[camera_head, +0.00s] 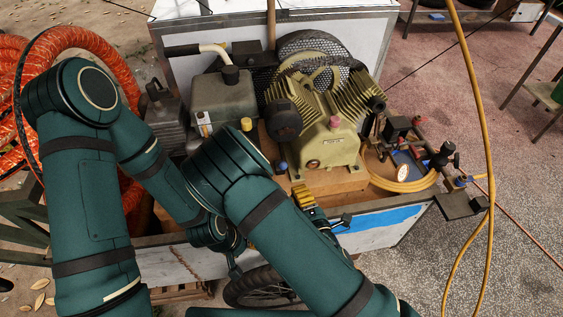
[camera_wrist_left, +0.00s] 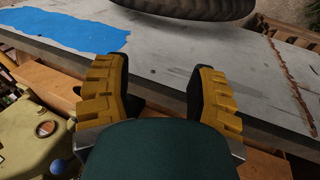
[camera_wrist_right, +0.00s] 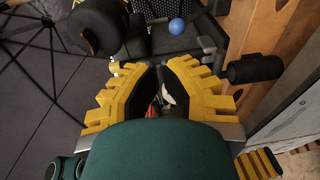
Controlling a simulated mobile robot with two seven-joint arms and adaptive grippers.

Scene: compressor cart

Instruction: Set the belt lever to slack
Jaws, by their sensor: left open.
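The olive compressor (camera_head: 335,140) stands on a wooden base, with a mesh belt guard (camera_head: 312,50) behind. The cart's front panel (camera_head: 370,235) has blue paint. A wheel (camera_head: 262,288) is below. A yellow hose (camera_head: 478,120) hangs at right. My arms cross closely over the cart.

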